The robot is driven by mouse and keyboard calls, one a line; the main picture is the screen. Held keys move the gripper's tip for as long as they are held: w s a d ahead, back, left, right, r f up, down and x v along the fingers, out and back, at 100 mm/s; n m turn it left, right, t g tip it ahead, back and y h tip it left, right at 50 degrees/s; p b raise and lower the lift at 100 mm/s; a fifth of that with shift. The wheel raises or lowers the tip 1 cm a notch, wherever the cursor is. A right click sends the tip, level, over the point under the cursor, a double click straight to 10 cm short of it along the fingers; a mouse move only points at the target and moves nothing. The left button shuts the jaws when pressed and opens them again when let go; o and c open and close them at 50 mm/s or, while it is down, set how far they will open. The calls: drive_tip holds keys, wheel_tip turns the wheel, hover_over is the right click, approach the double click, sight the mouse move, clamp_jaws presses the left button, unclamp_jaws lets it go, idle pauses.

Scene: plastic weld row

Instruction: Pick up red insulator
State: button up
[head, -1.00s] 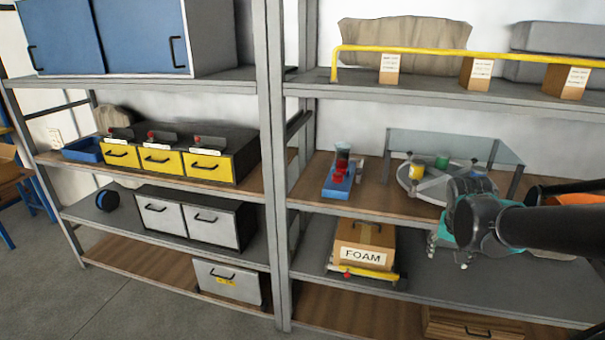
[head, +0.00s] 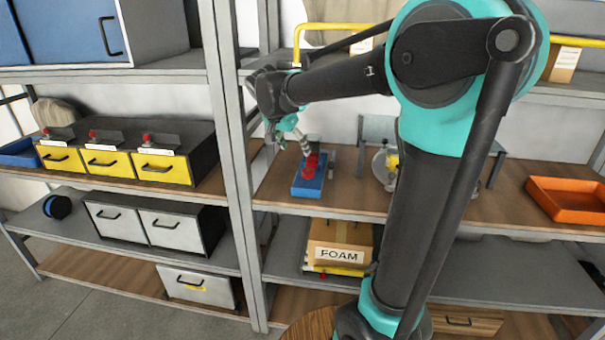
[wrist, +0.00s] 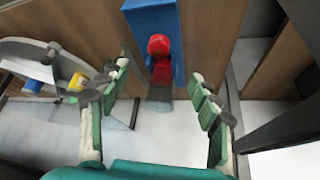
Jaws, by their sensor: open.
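The red insulator (head: 312,162) stands on a blue base (head: 307,186) on the wooden middle shelf. In the wrist view the red insulator (wrist: 159,46) shows as a rounded red top at upper centre, against the blue base (wrist: 148,16), with a darker translucent red part below it. My gripper (head: 296,138) is just above and beside it in the head view, partly covering it. In the wrist view my gripper (wrist: 160,80) is open, its green fingers spread left and right of the insulator. I cannot tell whether either finger touches it.
A shelf upright (head: 232,170) is left of the base. An orange tray (head: 570,199) lies at right; a FOAM box (head: 338,254) is below.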

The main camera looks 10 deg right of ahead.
sight(307, 171)
drive_tip(key=x, duration=1.4)
drive_tip(key=shift+f, duration=0.15)
drive_tip(key=shift+c, duration=0.2)
drive_tip(key=c, duration=1.2)
